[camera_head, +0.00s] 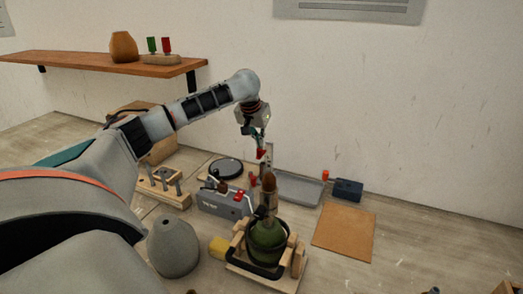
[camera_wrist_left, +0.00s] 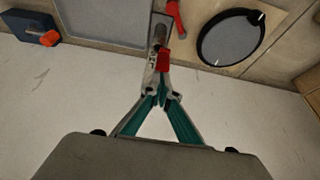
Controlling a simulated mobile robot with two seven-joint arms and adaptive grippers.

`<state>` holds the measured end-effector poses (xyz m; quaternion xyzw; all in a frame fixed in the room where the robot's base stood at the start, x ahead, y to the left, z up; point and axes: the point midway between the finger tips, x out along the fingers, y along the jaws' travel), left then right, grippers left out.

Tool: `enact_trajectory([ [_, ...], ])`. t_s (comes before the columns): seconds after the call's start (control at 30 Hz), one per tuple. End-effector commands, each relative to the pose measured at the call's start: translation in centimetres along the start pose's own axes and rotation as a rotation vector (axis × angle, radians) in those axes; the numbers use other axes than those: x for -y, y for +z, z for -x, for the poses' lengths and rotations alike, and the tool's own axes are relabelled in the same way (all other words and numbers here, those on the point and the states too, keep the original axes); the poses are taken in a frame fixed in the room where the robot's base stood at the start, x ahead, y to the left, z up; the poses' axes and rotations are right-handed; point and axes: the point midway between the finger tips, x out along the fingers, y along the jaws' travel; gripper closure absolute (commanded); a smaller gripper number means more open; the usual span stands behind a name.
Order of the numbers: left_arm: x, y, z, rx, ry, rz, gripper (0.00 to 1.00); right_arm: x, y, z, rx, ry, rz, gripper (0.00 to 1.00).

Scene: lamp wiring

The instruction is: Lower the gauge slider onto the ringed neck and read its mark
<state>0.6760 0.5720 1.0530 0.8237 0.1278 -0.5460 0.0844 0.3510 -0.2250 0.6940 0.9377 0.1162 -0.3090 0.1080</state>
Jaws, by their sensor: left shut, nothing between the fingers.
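My left gripper (camera_head: 258,140) is shut and empty above the back of the bench. It also shows in the left wrist view (camera_wrist_left: 162,92). A small red piece (camera_wrist_left: 163,62), which looks like the gauge slider, is just beyond the fingertips, on or in front of a grey upright strip (camera_wrist_left: 159,32). The red piece also shows in the head view (camera_head: 261,154), beside the upright strip (camera_head: 270,156). The green lamp body (camera_head: 267,236) stands upright in a wooden cradle (camera_head: 262,277). Its neck (camera_head: 268,200) has a brown top; rings or marks are too small to read. My right gripper is out of view.
A grey box with red knobs (camera_head: 218,204) stands left of the lamp body. A grey tray (camera_head: 302,190), a dark blue box (camera_head: 348,189) and a brown mat (camera_head: 344,232) lie to the right. A black-rimmed disc (camera_head: 226,168) and a grey vase (camera_head: 173,248) are left.

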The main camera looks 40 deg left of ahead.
Motion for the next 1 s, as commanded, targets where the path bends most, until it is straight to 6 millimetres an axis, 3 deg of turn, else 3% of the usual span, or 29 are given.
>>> enact_trajectory([
  [1.0,0.0,0.9,-2.2,0.001,0.000,0.000,1.00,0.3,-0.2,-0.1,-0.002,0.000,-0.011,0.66],
])
